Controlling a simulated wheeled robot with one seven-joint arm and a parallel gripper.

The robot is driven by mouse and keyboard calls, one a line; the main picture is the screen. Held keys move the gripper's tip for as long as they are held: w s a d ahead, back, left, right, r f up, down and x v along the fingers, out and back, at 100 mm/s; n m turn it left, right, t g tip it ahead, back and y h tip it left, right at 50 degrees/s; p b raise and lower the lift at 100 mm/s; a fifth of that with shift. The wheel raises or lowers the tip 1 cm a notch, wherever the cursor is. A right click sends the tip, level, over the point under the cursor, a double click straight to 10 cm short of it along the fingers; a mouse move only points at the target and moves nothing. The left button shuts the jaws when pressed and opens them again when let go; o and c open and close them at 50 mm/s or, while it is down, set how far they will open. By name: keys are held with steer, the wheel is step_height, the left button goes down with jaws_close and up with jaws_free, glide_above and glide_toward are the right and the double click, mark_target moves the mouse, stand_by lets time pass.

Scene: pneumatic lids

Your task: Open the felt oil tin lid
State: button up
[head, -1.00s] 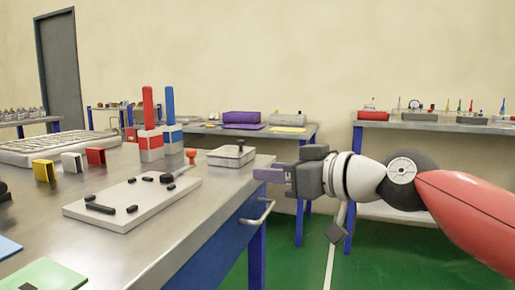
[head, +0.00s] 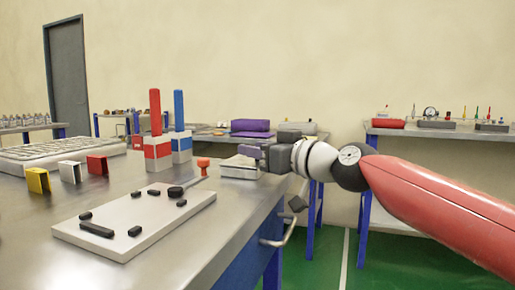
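A small low pale-grey tin (head: 235,170), which looks like the felt oil tin, sits near the right edge of the steel bench. Its lid appears shut, but my gripper covers part of its top. My gripper (head: 248,152) comes in from the right, with its purple-grey fingers at the upper right of the tin in the picture. I cannot tell whether the fingers touch the lid or are apart from it. The gap between the fingers does not show clearly.
A white board (head: 140,220) with several black pieces lies in front of the tin. A red-topped tool (head: 203,163) stands just left of the tin. Red (head: 156,150) and blue (head: 181,145) upright holders stand farther left. A bench handle (head: 290,228) sticks out below the right edge.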

steer(key=shift+w+a, duration=0.1)
steer(key=shift+c, duration=0.2)
jaws_close()
